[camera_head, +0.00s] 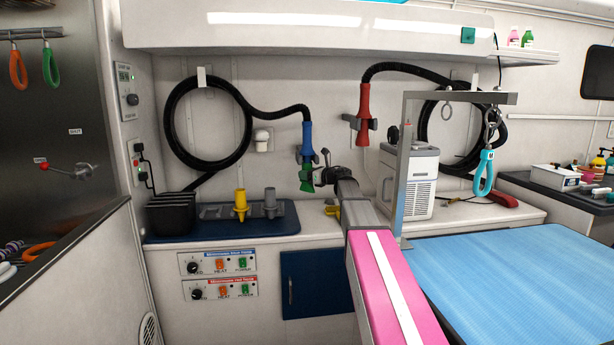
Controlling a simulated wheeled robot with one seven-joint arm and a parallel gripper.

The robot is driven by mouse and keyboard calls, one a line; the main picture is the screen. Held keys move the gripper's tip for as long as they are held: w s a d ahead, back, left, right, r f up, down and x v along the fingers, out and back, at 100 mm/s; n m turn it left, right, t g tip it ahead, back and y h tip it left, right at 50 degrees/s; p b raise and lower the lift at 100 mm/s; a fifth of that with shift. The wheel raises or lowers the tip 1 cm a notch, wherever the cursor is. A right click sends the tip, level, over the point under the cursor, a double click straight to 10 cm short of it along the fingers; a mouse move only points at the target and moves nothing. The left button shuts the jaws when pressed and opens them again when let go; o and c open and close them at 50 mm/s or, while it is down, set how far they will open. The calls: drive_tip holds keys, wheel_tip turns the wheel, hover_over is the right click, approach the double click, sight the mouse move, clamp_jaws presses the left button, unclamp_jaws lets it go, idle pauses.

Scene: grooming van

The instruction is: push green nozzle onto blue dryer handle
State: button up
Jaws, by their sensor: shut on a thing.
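The blue dryer handle (307,138) hangs nozzle-end down in a wall holder, on the end of a black hose. The green nozzle (307,178) is directly below it, wide end down, its top at or very near the handle's lower end. I cannot tell from here whether it is seated on it. My gripper (317,178) reaches in from the right at the nozzle's height and is shut on the green nozzle. The fingertips are small and dark here, and the exact grip is hard to make out.
A yellow nozzle (240,205) and a grey nozzle (270,203) stand on the dark blue tray (215,228) below. A red dryer handle (364,115) hangs to the right. A grey post (405,170) and a white box unit (423,170) stand right of my arm.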

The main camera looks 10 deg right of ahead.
drive_tip(key=o, duration=1.2)
